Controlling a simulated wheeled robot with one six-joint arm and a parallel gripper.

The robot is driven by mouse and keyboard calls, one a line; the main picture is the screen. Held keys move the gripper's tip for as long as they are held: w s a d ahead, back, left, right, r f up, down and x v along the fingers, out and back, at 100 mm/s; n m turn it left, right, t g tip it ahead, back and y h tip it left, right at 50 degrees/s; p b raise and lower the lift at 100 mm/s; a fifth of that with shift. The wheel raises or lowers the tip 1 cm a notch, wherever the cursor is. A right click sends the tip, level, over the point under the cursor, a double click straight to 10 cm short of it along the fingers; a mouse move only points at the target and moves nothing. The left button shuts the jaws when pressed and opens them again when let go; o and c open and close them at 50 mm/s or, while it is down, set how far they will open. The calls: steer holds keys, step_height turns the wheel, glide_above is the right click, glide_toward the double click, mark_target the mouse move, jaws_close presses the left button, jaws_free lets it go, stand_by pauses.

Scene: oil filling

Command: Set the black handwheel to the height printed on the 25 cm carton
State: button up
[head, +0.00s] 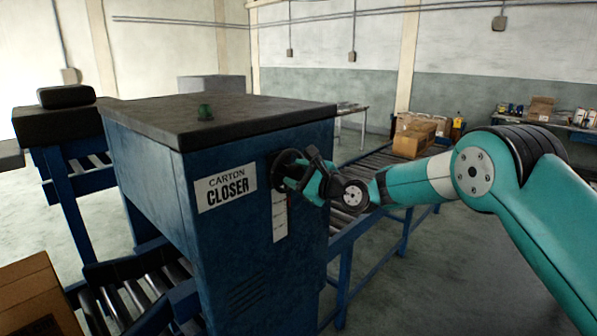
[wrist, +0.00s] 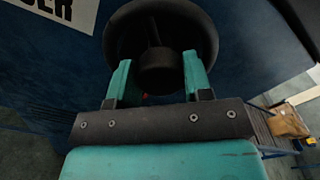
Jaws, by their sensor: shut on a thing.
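The black handwheel (head: 286,168) sits on the side face of the blue carton closer (head: 237,255). In the wrist view the handwheel (wrist: 124,38) fills the top centre, with its round hub between my fingers. My gripper (head: 300,176) is shut on the handwheel; its two teal fingers (wrist: 156,88) stand either side of the hub. A pale scale strip (head: 280,216) runs down the face below the wheel; its marks are too small to read. A brown carton (head: 35,297) stands at the lower left; no printed height on it is legible.
A roller conveyor (head: 350,195) runs from the machine toward the back right, with open cartons (head: 412,138) on it. Another blue-framed conveyor (head: 75,165) is at the left. A bench (head: 560,124) with small goods stands at the far right. The floor at front right is clear.

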steer(key=shift+s+f+m, duration=0.1)
steer(key=shift+f+m, duration=0.05)
steer(key=shift+m, duration=0.35)
steer(key=o, duration=0.9)
steer(key=b+v, duration=0.6)
steer(key=v, duration=1.1)
steer(key=shift+s+d+b, duration=0.15)
steer(key=shift+b, duration=0.2)
